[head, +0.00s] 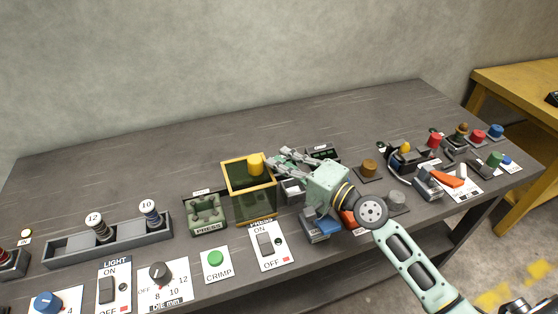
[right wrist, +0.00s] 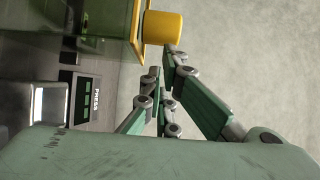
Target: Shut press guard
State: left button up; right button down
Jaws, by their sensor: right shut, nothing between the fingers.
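The press guard (head: 233,205) is a yellow-framed box with dark see-through panels, standing just right of the green press nest (head: 207,213), which lies uncovered. A yellow knob (head: 255,163) sits on the guard's upper part; the knob (right wrist: 163,27) and the guard's frame (right wrist: 135,22) also show in the right wrist view. My right gripper (head: 271,157) is shut and empty, its fingertips right beside the knob, on its right side in the head view. In the right wrist view the fingertips (right wrist: 163,62) are close to the knob; I cannot tell whether they touch it. My left gripper is not in view.
Front panels carry a crimp button (head: 215,258), a press switch (head: 266,244) and a die dial (head: 160,272). A spool rack (head: 110,240) stands at left. Several coloured knobs and tools crowd the right side. The back of the bench (head: 200,140) is clear.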

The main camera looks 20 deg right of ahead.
aim_at(231, 183)
jog(key=a+p, duration=0.2)
jog(key=a, duration=0.1)
jog(key=a+p, duration=0.1)
jog(key=shift+s+a+r, duration=0.15)
jog(key=shift+a+r, duration=0.05)
jog(key=shift+r, duration=0.2)
jog(key=a+p, duration=0.3)
jog(key=a, duration=0.5)
jog(key=shift+f, duration=0.2)
jog(key=shift+s+a+f, duration=0.1)
jog(key=shift+a, duration=0.25)
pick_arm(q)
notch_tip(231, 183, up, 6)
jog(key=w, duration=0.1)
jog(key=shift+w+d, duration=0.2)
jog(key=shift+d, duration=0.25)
pick_arm(e)
jog(key=shift+f, duration=0.1)
